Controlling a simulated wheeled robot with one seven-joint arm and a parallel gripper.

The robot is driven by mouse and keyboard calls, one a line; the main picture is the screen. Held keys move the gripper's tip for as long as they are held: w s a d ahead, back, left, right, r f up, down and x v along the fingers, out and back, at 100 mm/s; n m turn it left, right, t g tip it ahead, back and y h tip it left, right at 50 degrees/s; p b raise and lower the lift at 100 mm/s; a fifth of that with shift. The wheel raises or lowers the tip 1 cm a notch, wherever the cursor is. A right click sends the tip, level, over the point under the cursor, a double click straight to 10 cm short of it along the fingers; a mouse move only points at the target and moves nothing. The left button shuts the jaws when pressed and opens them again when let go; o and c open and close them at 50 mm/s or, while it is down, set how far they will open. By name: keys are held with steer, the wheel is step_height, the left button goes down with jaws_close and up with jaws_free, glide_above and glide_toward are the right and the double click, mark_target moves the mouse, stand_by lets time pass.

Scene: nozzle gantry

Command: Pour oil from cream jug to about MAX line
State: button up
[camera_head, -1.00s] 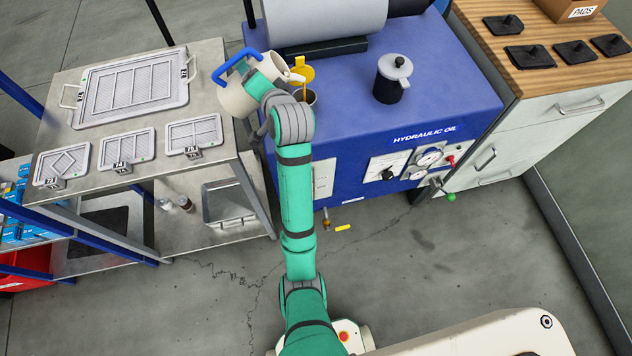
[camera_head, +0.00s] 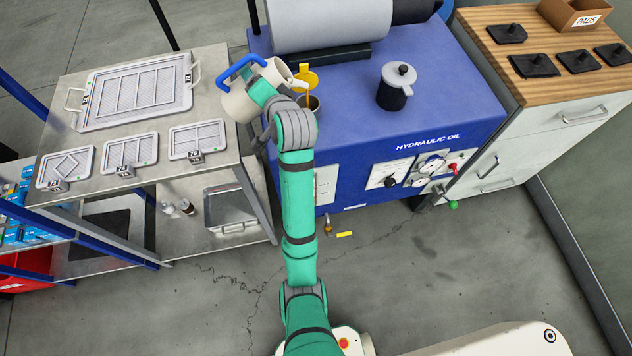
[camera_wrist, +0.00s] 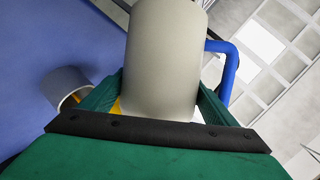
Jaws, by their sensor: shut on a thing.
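The cream jug (camera_head: 238,104) with a blue handle (camera_head: 240,68) is tilted, its spout toward the filler neck (camera_head: 314,103) on the blue hydraulic oil unit. A thin amber stream of oil (camera_head: 308,95) falls from the spout into the neck, beside its open yellow cap (camera_head: 303,76). My gripper (camera_head: 268,96) is shut on the jug's body. In the wrist view the jug (camera_wrist: 165,60) sits between my fingers, and the neck (camera_wrist: 70,84) shows at left. The oil level and MAX line cannot be seen.
A grey-lidded dark pot (camera_head: 396,86) stands on the blue unit (camera_head: 350,120), right of the neck. A large grey cylinder (camera_head: 328,22) lies behind. A steel table (camera_head: 110,125) with several filter panels is at left, and a wooden-topped cabinet (camera_head: 500,75) at right.

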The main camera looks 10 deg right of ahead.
mark_target(266, 76)
steer(key=shift+s+a+r, duration=0.1)
steer(key=shift+r, duration=0.1)
steer(key=shift+d+r+m, duration=0.2)
steer(key=shift+r+m, duration=0.2)
steer(key=shift+r, duration=0.15)
stand_by(1.6)
steer(key=shift+d, duration=0.1)
steer(key=shift+d+r+m+y, duration=0.25)
steer(key=shift+r+m+y, duration=0.15)
steer(key=shift+r+y, duration=0.15)
stand_by(1.9)
steer(key=shift+a, duration=0.1)
steer(key=shift+d+r+m+y, duration=0.35)
steer(key=shift+r+m, duration=0.05)
steer(key=shift+r, duration=0.15)
stand_by(2.5)
